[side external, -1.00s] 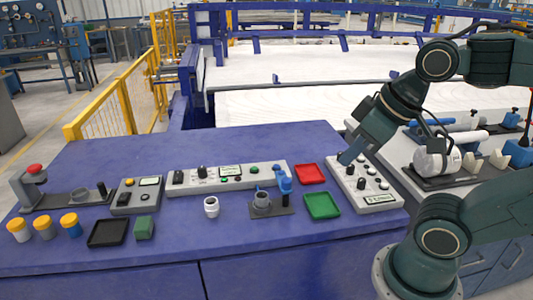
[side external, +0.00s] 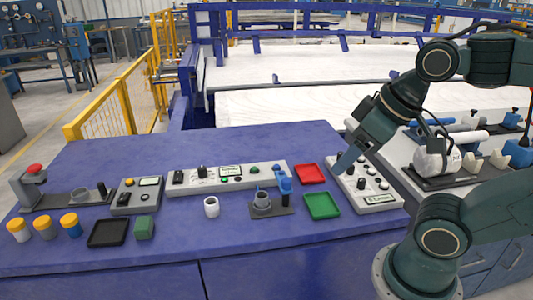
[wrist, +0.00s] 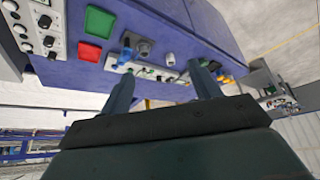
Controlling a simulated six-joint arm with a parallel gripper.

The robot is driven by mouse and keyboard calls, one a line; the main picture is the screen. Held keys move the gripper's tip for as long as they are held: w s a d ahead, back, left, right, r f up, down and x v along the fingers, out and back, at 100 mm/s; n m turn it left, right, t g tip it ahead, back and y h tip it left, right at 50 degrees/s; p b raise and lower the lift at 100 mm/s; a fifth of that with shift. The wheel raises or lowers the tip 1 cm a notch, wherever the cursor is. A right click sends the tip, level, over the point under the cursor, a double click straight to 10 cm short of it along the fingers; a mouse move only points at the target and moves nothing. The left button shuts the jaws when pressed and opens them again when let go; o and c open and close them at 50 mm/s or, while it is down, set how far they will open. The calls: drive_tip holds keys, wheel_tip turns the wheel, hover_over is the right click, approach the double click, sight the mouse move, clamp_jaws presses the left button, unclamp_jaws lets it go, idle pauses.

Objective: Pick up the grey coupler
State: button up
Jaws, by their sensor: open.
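The grey coupler (side external: 262,197) is a short upright grey cylinder on a dark base plate, beside a blue clamp (side external: 285,181), on the purple-blue table. It also shows in the wrist view (wrist: 143,47), beyond my fingers. My gripper (side external: 343,164) is above the right side of the table, over the grey control box and well to the right of the coupler. In the wrist view its two fingers (wrist: 162,90) stand wide apart with nothing between them. The fingers partly hide the table.
A white coupler (side external: 211,207) stands left of the grey one. A red tray (side external: 310,174) and a green tray (side external: 322,206) lie between the grey coupler and the right control box (side external: 372,201). A long control panel (side external: 200,188) lies behind. The table's front is mostly clear.

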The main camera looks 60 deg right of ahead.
drive_tip(key=n+g, duration=0.6)
drive_tip(key=n, duration=0.9)
hover_over(264, 194)
wheel_tip(264, 194, down, 15)
drive_tip(key=shift+f, duration=0.1)
drive_tip(key=shift+f, duration=4.2)
drive_tip(key=shift+f, duration=0.15)
